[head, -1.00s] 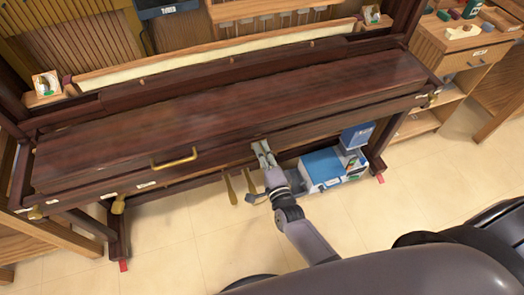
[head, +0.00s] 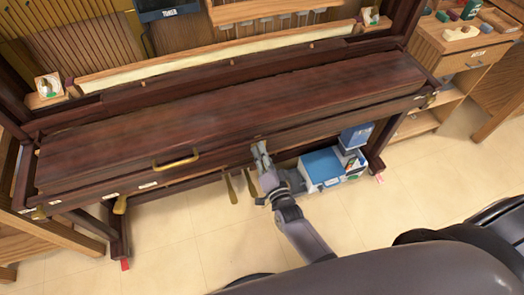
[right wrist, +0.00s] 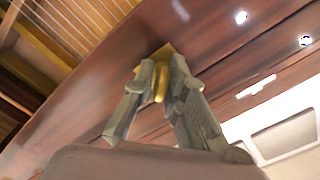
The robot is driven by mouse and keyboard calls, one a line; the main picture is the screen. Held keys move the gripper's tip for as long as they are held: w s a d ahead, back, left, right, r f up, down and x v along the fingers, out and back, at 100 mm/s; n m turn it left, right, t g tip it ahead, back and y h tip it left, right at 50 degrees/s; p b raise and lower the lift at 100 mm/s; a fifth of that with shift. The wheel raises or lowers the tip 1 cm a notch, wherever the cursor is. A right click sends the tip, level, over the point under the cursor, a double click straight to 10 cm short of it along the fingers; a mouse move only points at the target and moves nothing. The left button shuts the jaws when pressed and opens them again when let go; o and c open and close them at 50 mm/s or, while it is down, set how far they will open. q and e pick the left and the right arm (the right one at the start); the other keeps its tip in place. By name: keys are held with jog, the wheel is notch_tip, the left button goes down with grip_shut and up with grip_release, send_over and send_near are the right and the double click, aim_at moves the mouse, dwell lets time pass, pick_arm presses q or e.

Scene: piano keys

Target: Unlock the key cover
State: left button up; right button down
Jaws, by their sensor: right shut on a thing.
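The key cover (head: 240,110) is a long, closed, dark red-brown wooden lid across the piano, with a brass handle (head: 176,158) on its front left. My right gripper (head: 261,151) is at the front edge, right of the handle. In the right wrist view, its fingers are shut on a small brass piece (right wrist: 160,82), which looks like a key or turn piece at the lock. A brass plate (right wrist: 163,51) shows behind it against the wood. The fingers hide much of the piece, so its exact angle is unclear. My left gripper is not in view.
Brass pedals (head: 231,188) hang below the front edge, left of my right arm. Blue and white boxes (head: 322,168) stand under the piano's right side. A wooden cabinet (head: 465,55) with small items is at the right. The floor in front is mostly clear.

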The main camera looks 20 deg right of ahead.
jog(key=n, duration=0.5)
jog(key=shift+n+p, duration=0.3)
jog(key=shift+p, duration=0.1)
jog(key=n, duration=0.4)
jog(key=shift+n, duration=0.3)
jog(key=c, duration=1.7)
grip_release()
jog(key=shift+a, duration=0.1)
jog(key=s, duration=1.2)
jog(key=shift+d, duration=0.25)
